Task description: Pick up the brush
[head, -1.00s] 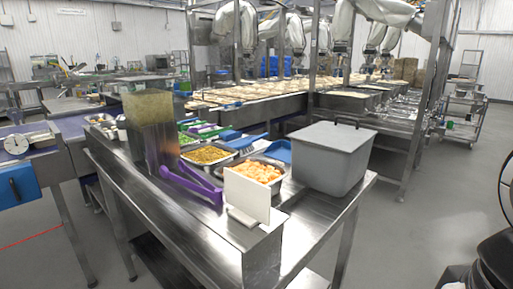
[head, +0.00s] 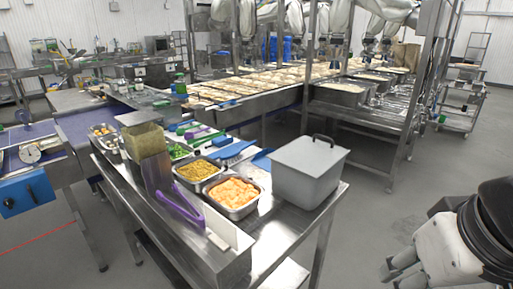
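I cannot make out a brush for certain. Blue long-handled tools (head: 234,149) lie on the steel table (head: 200,250) behind the food pans, and one of them may be the brush, but they are too small to tell. Whether the fingers are open or shut is unclear.
A grey lidded bin (head: 309,172) stands at the table's right end. Pans of orange food (head: 234,194) and yellow-green food (head: 198,171) sit beside it. A tall clear container (head: 147,142) stands at the left. A tray conveyor (head: 250,90) runs behind. Floor at right is open.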

